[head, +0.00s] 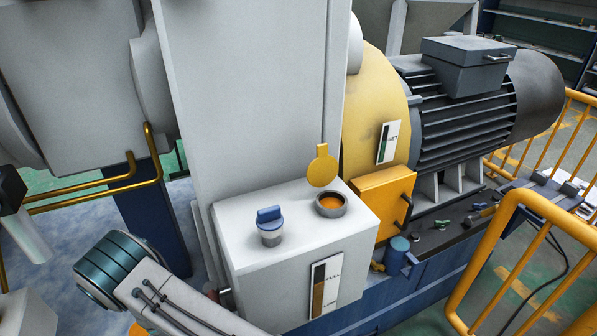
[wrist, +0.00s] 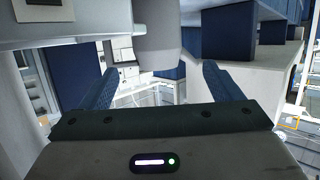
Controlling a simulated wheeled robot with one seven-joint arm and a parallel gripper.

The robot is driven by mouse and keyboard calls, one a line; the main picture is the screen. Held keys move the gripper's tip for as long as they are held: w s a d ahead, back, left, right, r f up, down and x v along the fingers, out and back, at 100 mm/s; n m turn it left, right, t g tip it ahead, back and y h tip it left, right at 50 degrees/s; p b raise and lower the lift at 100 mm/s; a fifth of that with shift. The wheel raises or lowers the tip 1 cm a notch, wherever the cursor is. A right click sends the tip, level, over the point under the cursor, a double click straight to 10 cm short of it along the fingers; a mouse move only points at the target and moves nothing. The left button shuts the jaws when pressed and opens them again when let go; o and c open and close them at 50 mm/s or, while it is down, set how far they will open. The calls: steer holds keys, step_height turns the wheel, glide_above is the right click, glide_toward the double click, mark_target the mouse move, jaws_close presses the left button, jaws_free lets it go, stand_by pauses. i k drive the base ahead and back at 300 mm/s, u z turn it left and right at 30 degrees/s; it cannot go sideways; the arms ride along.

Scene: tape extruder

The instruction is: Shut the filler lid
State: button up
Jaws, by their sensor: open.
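The filler lid (head: 322,166) is a round yellow disc with a small tab on top. It stands upright, raised above the filler opening (head: 331,204), a round grey ring with orange inside on top of the white box. The opening is uncovered. In the wrist view, my gripper (wrist: 158,80) shows two blue fingers spread wide apart with nothing between them. My gripper is not clearly seen in the head view, where my arm reaches in at the lower left, below and left of the box. The lid is not seen in the wrist view.
A blue-topped cap (head: 269,226) stands on the white box (head: 290,247), left of the opening. A tall white column (head: 250,90) rises behind. A yellow box (head: 381,200) and motor (head: 465,110) are at right. Yellow railings (head: 520,240) bound the right side. Brass pipes (head: 100,184) run at left.

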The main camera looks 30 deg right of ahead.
mark_target(323, 169)
steer(key=k, duration=1)
